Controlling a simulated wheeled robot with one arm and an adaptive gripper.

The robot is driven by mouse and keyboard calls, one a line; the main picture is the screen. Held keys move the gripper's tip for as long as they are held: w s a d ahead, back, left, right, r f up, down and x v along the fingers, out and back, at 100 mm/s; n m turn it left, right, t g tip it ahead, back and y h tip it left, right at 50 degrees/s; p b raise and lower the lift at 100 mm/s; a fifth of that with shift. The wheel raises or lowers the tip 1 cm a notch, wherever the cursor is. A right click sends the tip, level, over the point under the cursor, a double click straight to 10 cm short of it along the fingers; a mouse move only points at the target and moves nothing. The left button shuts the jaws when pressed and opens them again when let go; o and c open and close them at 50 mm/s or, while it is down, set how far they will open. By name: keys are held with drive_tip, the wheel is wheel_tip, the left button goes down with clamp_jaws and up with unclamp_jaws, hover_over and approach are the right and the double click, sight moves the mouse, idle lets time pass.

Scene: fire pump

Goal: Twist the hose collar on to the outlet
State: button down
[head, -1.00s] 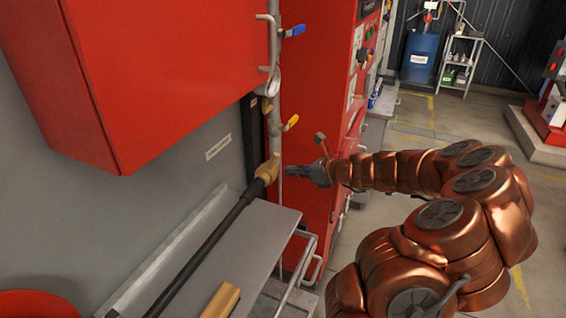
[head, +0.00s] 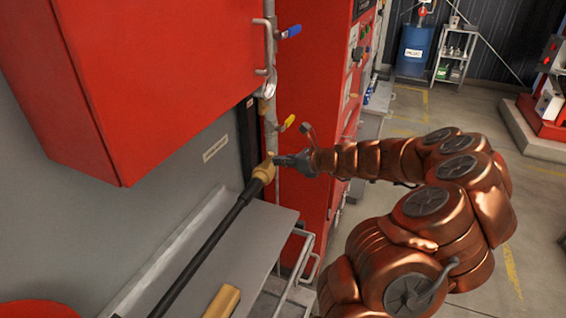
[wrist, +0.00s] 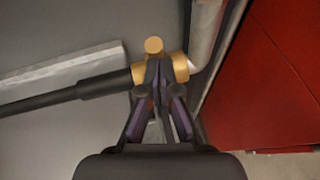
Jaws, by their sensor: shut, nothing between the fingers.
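The black hose (head: 215,240) runs up along the grey shelf to a brass collar (head: 264,172) at the pipe outlet. In the wrist view the brass fitting (wrist: 180,67) lies just beyond my fingertips, with the black hose (wrist: 70,95) leaving it to the left. My gripper (head: 279,160) points left, with its tips at or very near the brass. Its fingers (wrist: 153,75) are shut with nothing between them and cover part of the brass. I cannot tell whether they touch it, or where collar and outlet meet.
A red cabinet (head: 150,80) hangs at the upper left. A vertical pipe carries a yellow-handled valve (head: 288,123) and a blue-handled valve (head: 289,32) above the fitting. A tall red cabinet (head: 312,90) stands behind. A brass-coloured piece (head: 222,301) lies on the shelf.

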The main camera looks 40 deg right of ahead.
drive_tip(key=shift+w+a+r, duration=0.15)
drive_tip(key=shift+a+r, duration=0.15)
drive_tip(key=shift+a, duration=0.2)
drive_tip(key=shift+s+d+f, duration=0.1)
drive_tip(key=shift+s+f, duration=0.2)
drive_tip(key=shift+s, duration=0.1)
drive_tip(key=b+v, duration=0.2)
drive_tip(key=v, duration=1.1)
drive_tip(key=shift+d+f+b, duration=0.35)
drive_tip(key=shift+d+f, duration=0.05)
drive_tip(key=shift+f, duration=0.05)
